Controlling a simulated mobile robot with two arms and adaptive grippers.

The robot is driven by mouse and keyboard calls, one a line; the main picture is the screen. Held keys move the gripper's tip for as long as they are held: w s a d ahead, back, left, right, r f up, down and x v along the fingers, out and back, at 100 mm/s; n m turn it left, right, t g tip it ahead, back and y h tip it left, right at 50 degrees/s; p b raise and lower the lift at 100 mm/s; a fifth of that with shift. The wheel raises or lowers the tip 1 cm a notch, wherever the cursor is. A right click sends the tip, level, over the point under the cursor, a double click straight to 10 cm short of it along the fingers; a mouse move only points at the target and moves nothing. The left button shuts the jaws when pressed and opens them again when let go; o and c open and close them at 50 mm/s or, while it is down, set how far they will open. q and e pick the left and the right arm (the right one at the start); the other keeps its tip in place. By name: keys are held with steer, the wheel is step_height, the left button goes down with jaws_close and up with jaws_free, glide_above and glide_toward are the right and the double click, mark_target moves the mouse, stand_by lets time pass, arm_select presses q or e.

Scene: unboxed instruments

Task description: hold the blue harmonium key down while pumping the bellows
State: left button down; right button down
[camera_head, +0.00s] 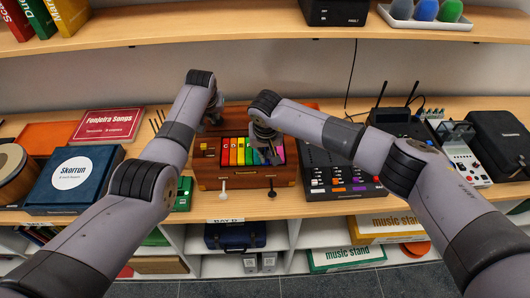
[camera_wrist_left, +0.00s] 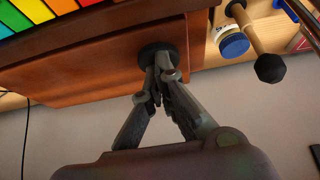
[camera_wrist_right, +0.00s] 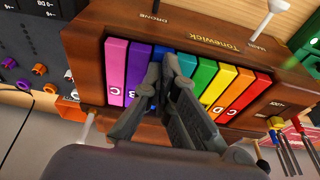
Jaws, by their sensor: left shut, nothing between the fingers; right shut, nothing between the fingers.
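The harmonium (camera_head: 246,180) is a brown wooden box with rainbow keys on the table. My right gripper (camera_head: 266,146) is over its keys. In the right wrist view its shut fingertips (camera_wrist_right: 162,72) are at the blue key (camera_wrist_right: 160,53), between purple and teal, and cover much of it. I cannot tell whether the key is pressed. My left gripper (camera_head: 213,122) is behind the harmonium. In the left wrist view its shut fingertips (camera_wrist_left: 158,68) meet the black round knob (camera_wrist_left: 157,52) on the brown bellows board (camera_wrist_left: 95,72); contact is unclear.
A black mixer (camera_head: 340,178) stands close on the harmonium's right. A blue box (camera_head: 75,178) and a red songbook (camera_head: 108,125) lie to the left. A shelf (camera_head: 180,27) hangs above.

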arm_select(q)
steer(key=shift+r, duration=1.25)
steer(key=shift+f, duration=1.55)
arm_select(e)
steer(key=shift+w+v, duration=0.2)
steer(key=shift+v, duration=0.6)
steer(key=shift+w+v, duration=0.2)
steer(key=shift+v, duration=0.6)
steer(key=shift+w+v, duration=0.2)
steer(key=shift+v, duration=0.65)
steer(key=shift+r, duration=0.1)
arm_select(q)
steer(key=shift+r, duration=2.6)
arm_select(e)
steer(key=shift+w, duration=0.1)
